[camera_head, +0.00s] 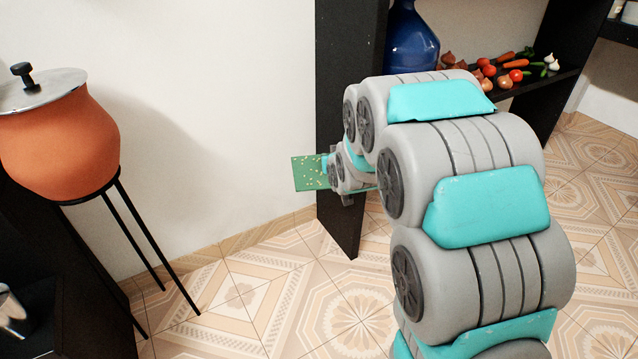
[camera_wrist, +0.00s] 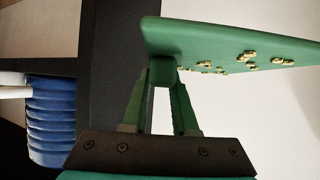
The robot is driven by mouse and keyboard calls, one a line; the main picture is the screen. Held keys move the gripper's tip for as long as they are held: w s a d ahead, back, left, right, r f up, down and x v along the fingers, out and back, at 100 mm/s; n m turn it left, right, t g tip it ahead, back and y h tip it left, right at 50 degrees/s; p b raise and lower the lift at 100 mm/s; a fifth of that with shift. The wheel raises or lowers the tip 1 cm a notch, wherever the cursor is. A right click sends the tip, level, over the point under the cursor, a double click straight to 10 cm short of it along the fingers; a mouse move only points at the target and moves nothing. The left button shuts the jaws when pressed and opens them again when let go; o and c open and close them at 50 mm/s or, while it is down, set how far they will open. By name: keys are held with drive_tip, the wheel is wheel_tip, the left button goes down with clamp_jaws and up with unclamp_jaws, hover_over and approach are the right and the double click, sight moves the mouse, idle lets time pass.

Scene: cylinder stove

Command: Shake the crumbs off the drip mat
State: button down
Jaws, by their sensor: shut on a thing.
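The drip mat (camera_head: 309,173) is a thin green slab held in the air in front of the white wall. It also shows in the wrist view (camera_wrist: 190,42), where its edge is close to the camera. Yellowish crumbs (camera_wrist: 248,57) are on its face; they show as small specks in the head view. My gripper (camera_wrist: 160,75) is shut on a small green part at the mat's near edge. In the head view the gripper's fingers are mostly hidden behind my arm.
A terracotta pot (camera_head: 62,145) with a metal lid stands on a black stand at the left. A dark shelf (camera_head: 520,95) at the right holds vegetables and a blue vessel (camera_head: 411,42). The tiled floor (camera_head: 270,290) below the mat is clear.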

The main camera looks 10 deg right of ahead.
wheel_tip(320, 180, down, 5)
wheel_tip(320, 180, up, 7)
drive_tip(key=shift+r, duration=0.1)
wheel_tip(320, 180, down, 7)
wheel_tip(320, 180, up, 6)
drive_tip(key=shift+w, duration=0.1)
drive_tip(key=shift+r, duration=0.1)
wheel_tip(320, 180, down, 6)
